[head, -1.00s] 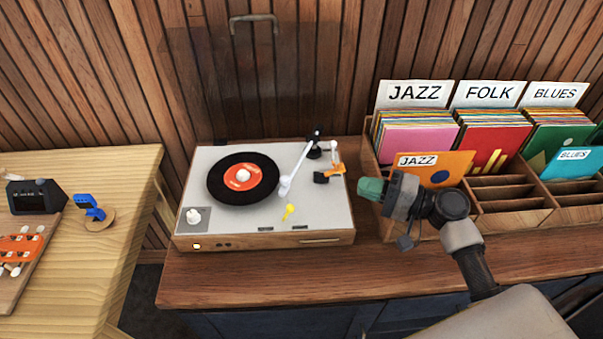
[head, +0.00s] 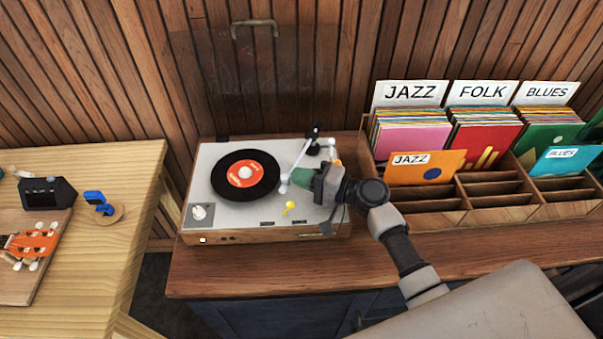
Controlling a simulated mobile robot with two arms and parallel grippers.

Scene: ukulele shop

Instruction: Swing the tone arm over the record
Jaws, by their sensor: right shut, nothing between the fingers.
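The turntable (head: 240,216) stands on the wooden cabinet with its clear lid raised. A black record with an orange label (head: 245,174) lies on its platter. The white tone arm (head: 300,156) runs from the black pivot at the back right to a white head beside the record's right edge, off the record. My right gripper (head: 294,180) is shut and empty. Its green fingertips are close to the tone arm's head, on its right; I cannot tell whether they touch. The gripper hides part of the deck's right side. My left gripper is not in view.
A yellow lever (head: 289,206) and a white knob (head: 199,212) are on the deck's front. Right of the turntable is a wooden record crate (head: 497,214) with divider signs and sleeves. A separate table (head: 90,240) at left holds a blue clip-on tuner (head: 97,201).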

